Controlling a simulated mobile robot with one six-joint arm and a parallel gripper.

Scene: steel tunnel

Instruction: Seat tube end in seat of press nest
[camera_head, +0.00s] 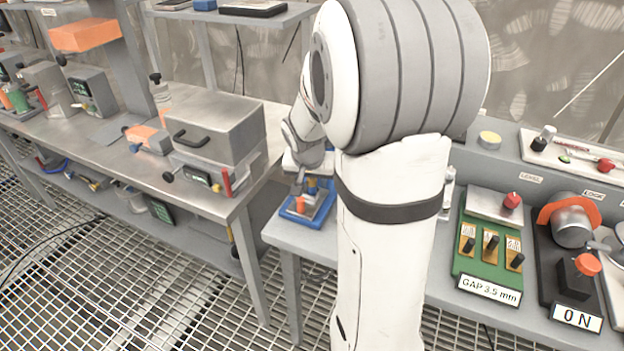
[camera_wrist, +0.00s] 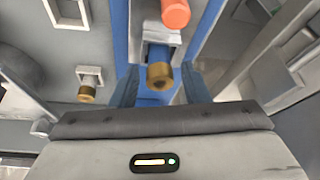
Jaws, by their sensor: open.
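A blue fixture (camera_head: 322,212), which looks like the press nest, stands on the bench corner in the head view. An orange cylinder (camera_head: 300,204) is at it and also shows in the wrist view (camera_wrist: 175,12). A brass-ended piece (camera_wrist: 160,76), perhaps the tube end, shows in the wrist view in front of a grey block. My gripper (camera_wrist: 161,88) is open, its blue fingers to either side of the brass end; I cannot tell if they touch it. In the head view my gripper (camera_head: 303,182) is small and partly hidden above the fixture. The seat cannot be made out.
A second brass piece (camera_wrist: 86,93) sits in a grey holder at left. A steel box (camera_head: 215,128) stands on the left bench (camera_head: 190,195). A green gap panel (camera_head: 487,245) and a black lock unit (camera_head: 575,275) are on the right bench. A gap separates the benches.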

